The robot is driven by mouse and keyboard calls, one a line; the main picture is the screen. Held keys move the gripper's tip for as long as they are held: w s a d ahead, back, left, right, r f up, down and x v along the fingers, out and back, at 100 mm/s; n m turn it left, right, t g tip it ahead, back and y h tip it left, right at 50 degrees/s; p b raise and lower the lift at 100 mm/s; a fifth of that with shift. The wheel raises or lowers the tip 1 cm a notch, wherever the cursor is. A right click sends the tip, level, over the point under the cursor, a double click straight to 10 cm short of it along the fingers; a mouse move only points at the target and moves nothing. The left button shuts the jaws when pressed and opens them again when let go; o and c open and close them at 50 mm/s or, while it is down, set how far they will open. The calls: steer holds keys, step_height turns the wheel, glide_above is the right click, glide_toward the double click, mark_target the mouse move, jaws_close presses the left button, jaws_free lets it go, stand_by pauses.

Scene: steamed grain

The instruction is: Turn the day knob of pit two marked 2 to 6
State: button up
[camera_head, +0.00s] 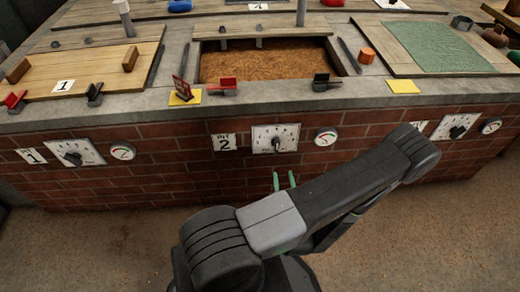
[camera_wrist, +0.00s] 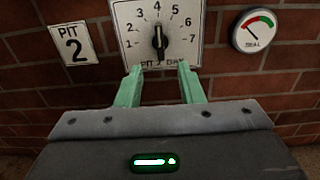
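The day knob of pit two (camera_wrist: 159,40) is a dark knob on a white dial plate (camera_wrist: 188,22) numbered 1 to 7. Its pointer stands about upright, near 4. In the head view the knob (camera_head: 277,144) sits on the brick front, beside the PIT 2 sign (camera_head: 223,142). My gripper (camera_wrist: 160,82) is open and empty, with two green fingers spread wider than the knob. The fingertips show below the knob in the wrist view and appear apart from it. In the head view my gripper (camera_head: 284,181) is below the dial, partly hidden by my arm.
A round gauge (camera_wrist: 257,30) is right of the dial. Other dials for pit one (camera_head: 75,153) and at the right (camera_head: 455,127) are on the same brick wall. Above is a concrete ledge (camera_head: 140,107) with an open grain pit (camera_head: 260,62).

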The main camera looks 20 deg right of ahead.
mark_target(277, 148)
steer(key=b+x, duration=0.1)
steer(key=x, duration=1.2)
steer(key=shift+w+f, duration=0.2)
steer(key=shift+w, duration=0.05)
steer(key=shift+c, duration=0.4)
jaws_close()
